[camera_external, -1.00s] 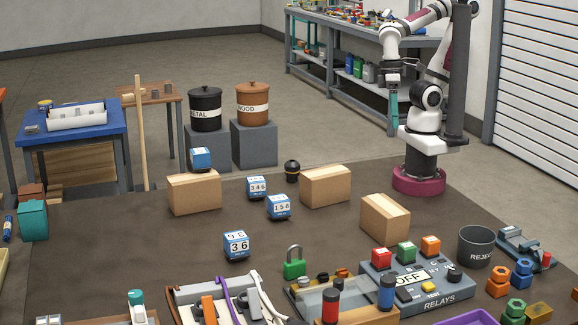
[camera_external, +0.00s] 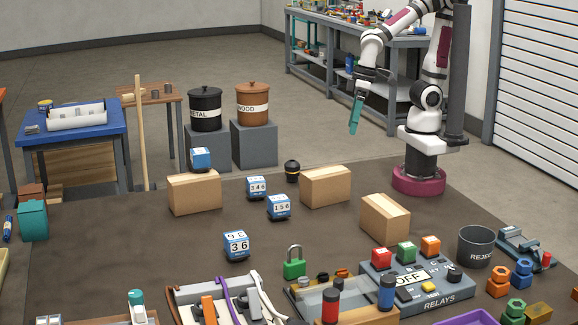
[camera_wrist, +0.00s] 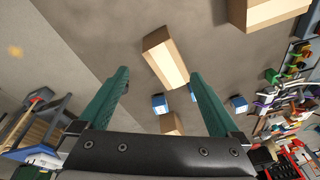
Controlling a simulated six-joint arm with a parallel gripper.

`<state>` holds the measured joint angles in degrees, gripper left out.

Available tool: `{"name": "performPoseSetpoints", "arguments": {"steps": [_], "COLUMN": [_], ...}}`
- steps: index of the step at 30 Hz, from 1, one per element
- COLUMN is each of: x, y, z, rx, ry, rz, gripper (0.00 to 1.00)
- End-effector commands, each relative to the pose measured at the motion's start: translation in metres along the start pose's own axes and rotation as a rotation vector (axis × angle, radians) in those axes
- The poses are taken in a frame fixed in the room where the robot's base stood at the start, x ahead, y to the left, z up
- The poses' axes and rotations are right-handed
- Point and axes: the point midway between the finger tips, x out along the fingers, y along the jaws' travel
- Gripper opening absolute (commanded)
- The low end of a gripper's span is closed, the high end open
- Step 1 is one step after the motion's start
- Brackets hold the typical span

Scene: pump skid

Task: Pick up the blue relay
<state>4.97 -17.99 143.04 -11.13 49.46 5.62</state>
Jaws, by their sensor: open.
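I cannot tell for sure which thing is the blue relay. A grey panel marked RELAYS (camera_external: 447,299) at the front right carries red (camera_external: 381,257), green (camera_external: 406,251) and orange (camera_external: 430,246) blocks; no blue block shows clearly there. A blue cylinder (camera_external: 386,293) stands in front of the panel. Blue-and-white numbered cubes lie on the table (camera_external: 236,245), (camera_external: 278,206), (camera_external: 257,187), and a blue cube (camera_external: 200,158) shows at the left cardboard box. My gripper (camera_external: 355,132) hangs high beyond the table's far edge, away from all these. In the wrist view its teal fingers (camera_wrist: 158,76) are apart and empty.
Cardboard boxes (camera_external: 194,193), (camera_external: 325,186), (camera_external: 385,219) stand on the brown table. A REJECT bin (camera_external: 476,246) is at the right, and a green padlock (camera_external: 294,262) is at the front middle.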

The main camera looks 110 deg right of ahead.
Motion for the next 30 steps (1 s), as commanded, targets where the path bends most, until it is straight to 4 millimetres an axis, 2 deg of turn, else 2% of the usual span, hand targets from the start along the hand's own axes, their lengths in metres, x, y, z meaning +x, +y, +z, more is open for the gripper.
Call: {"name": "performPoseSetpoints", "arguments": {"steps": [1,3,6,9,12,16,20,25,30], "x": [0.02,0.044,0.074,0.096,0.108,0.114,0.123,0.148,0.163], "y": [0.004,0.006,0.007,0.004,0.0,-0.005,-0.014,-0.033,-0.044], "z": [-0.043,-0.108,-0.185,-0.234,-0.257,-0.265,-0.28,-0.321,-0.345], "rx": [-0.027,-0.082,-0.17,-0.256,-0.325,-0.378,-0.393,-0.394,-0.393], "ry": [0.101,0.282,0.529,0.743,0.901,1.01,1.037,1.037,1.037], "rz": [0.011,0.004,-0.034,-0.096,-0.16,-0.213,-0.227,-0.227,-0.225], "gripper": [0.99,0.99,0.99,0.99,0.99,0.99,0.99,0.99,0.99]}}
